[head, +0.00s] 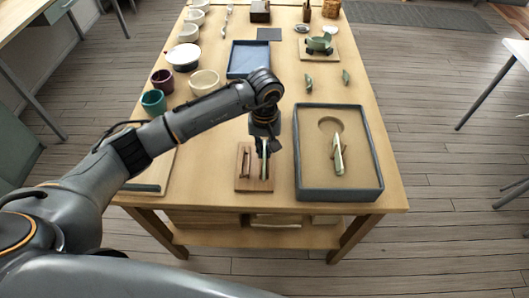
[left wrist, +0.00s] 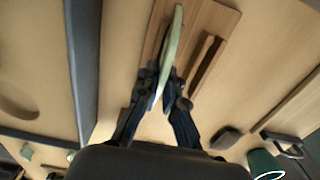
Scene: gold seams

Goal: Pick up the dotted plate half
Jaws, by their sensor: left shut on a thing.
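A wooden rack (head: 245,184) with slots stands at the near middle of the table. A thin pale green plate half (left wrist: 171,48) stands on edge at the rack (left wrist: 217,18). My left gripper (head: 263,148) points down over the rack, and its fingers (left wrist: 169,92) are shut on this piece from both sides. I cannot make out dots on it, as it shows nearly edge-on. Another pale green piece (head: 338,158) stands in the sand-coloured bed of the grey-rimmed tray (head: 340,194). My right gripper is not in view.
The tray's wall is close to the right of the rack. A blue tray (head: 236,60), a cream bowl (head: 204,82) and a teal cup (head: 153,101) stand farther back. Two small green pieces (head: 308,82) (head: 346,77) lie behind the grey-rimmed tray.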

